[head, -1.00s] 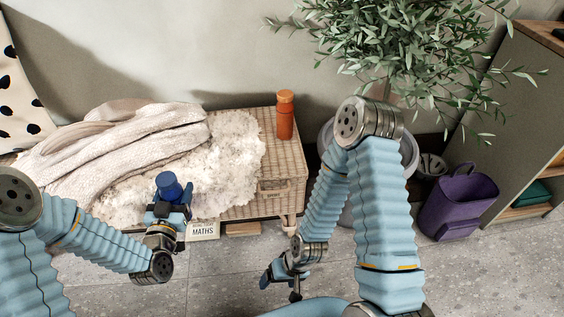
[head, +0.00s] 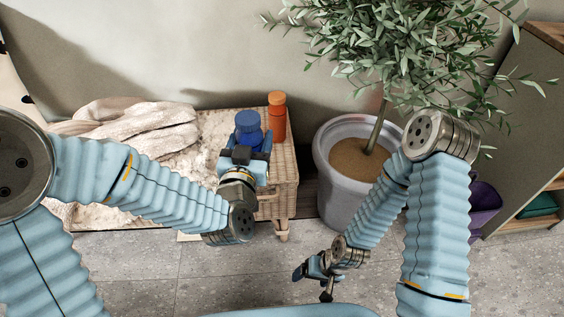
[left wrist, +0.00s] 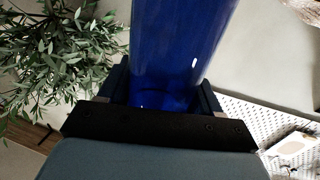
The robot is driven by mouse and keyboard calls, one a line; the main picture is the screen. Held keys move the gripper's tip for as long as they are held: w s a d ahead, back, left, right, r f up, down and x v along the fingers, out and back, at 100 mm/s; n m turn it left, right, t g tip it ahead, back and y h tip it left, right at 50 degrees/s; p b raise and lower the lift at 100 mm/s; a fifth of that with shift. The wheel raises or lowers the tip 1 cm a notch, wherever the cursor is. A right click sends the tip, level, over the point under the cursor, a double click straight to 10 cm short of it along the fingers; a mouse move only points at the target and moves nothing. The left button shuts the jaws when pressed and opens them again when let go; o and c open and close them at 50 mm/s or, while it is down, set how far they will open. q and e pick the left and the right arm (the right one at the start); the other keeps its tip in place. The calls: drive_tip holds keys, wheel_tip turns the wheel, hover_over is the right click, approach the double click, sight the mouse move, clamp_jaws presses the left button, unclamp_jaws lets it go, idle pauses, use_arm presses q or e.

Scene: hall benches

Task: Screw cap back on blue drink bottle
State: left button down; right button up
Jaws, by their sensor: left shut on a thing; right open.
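My left gripper (head: 246,150) is shut on a blue bottle (head: 247,128) and holds it roughly upright near the right end of the wicker bench (head: 283,180). The bottle also fills the upper middle of the left wrist view (left wrist: 182,45), with the jaws on both sides of it. Its top looks blue in the head view; I cannot tell whether a cap is on it. No separate cap can be made out for certain. My right gripper (head: 314,281) is open and empty, low over the floor right of the bench.
An orange bottle (head: 277,119) stands on the bench close behind the blue one. A cream blanket (head: 150,128) covers the bench's left part. A potted plant (head: 335,185) stands to the right, with a purple bag (head: 484,205) beyond. The tiled floor in front is clear.

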use_arm(q)
drive_tip(key=shift+s+d+r, duration=0.1)
drive_tip(key=shift+d+r, duration=0.1)
drive_tip(key=shift+d, duration=0.1)
drive_tip(key=w+d+f, duration=0.1)
drive_tip(key=w+f, duration=0.8)
drive_tip(key=w, duration=0.4)
drive_tip(key=shift+w+d+f+p, duration=0.2)
drive_tip(key=shift+d+p, duration=0.15)
drive_tip(key=shift+p, duration=0.05)
drive_tip(key=shift+w+f, duration=0.15)
drive_tip(key=shift+f, duration=0.8)
drive_tip(key=shift+w+f, duration=0.1)
drive_tip(key=shift+f, duration=0.8)
